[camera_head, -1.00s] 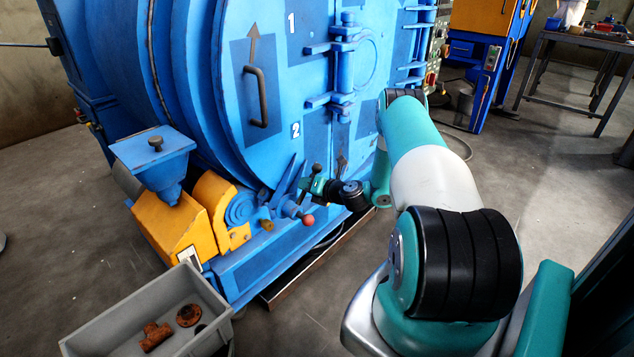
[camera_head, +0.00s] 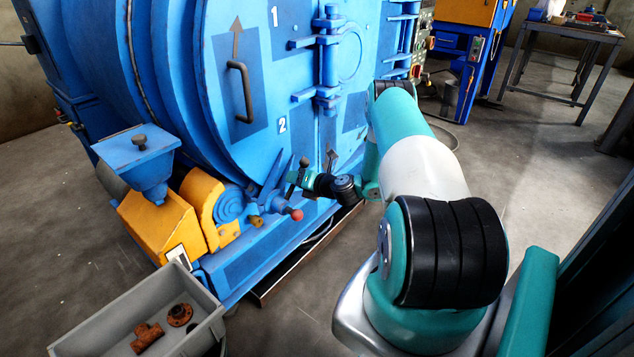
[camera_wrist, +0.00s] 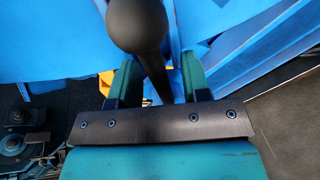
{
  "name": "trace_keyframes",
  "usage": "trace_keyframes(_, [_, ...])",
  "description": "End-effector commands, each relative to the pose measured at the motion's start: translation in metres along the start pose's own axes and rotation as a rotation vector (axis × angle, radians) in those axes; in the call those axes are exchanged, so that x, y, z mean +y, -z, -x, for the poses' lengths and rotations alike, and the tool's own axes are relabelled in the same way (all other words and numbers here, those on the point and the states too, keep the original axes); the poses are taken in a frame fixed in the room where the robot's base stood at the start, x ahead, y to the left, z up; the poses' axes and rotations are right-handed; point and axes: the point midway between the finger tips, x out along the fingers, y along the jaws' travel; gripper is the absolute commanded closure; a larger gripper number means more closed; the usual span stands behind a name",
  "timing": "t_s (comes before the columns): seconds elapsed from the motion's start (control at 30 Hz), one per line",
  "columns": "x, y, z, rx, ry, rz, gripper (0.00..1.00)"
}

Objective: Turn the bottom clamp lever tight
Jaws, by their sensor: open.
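The clamp lever is a dark rod with a round black knob (camera_wrist: 137,22). In the wrist view it stands between the two fingers of my gripper (camera_wrist: 158,80), with the knob beyond the fingertips. My gripper is open around the rod; I cannot tell whether either finger touches it. In the head view my gripper (camera_head: 295,178) is at the lower part of the blue round door (camera_head: 225,55), above a red ball knob (camera_head: 297,215). The black knob (camera_head: 304,161) shows small beside it. The lever's base is hidden.
A yellow and blue drive unit (camera_head: 205,205) with a hopper (camera_head: 138,160) stands left of my gripper. A grey bin (camera_head: 95,325) with rusty fittings is at the front left. A door handle (camera_head: 240,90) sits higher up.

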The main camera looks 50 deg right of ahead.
Motion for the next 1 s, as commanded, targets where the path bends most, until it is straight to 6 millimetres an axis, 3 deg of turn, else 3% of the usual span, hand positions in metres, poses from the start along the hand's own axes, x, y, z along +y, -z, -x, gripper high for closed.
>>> trace_keyframes(0.4, [0.0,-0.004,0.101,-0.006,0.005,-0.007,0.57])
trace_keyframes(0.6, [0.001,-0.003,0.142,-0.008,0.002,-0.004,0.57])
trace_keyframes(0.8, [0.0,-0.002,0.162,-0.006,0.001,-0.001,0.57])
trace_keyframes(1.0, [0.0,-0.002,0.165,-0.005,-0.001,0.0,0.57])
